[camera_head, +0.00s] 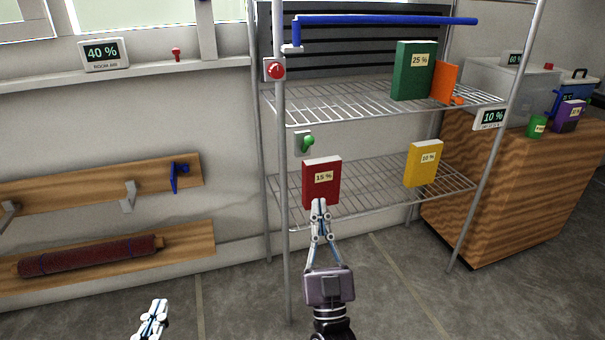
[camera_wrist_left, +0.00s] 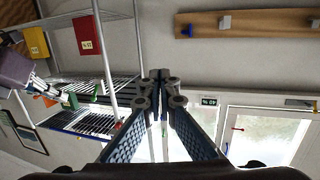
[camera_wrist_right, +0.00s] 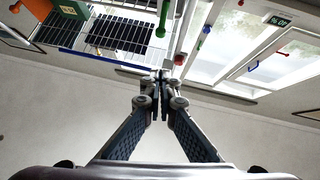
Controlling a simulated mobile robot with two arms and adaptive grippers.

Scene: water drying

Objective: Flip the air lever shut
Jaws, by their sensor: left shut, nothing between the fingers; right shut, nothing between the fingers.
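No lever carries a readable "air" label, so I cannot tell which one is the air lever. In the head view, a long blue bar (camera_head: 385,20) runs along the top of the rack. A small red lever (camera_head: 176,54) stands on the sill beside a display marked ROOM AIR (camera_head: 103,54). My right gripper (camera_head: 319,203) is shut and empty, overlapping the red box (camera_head: 321,175) in view. My left gripper (camera_head: 160,303) is shut and empty at the bottom left.
The wire rack (camera_head: 380,103) holds a green box (camera_head: 413,70), an orange item (camera_head: 445,83) and a yellow box (camera_head: 423,163). A wooden cabinet (camera_head: 520,190) stands at right. Wall boards (camera_head: 105,182) hold a blue hook and a dark red roll (camera_head: 90,256). The floor in front is clear.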

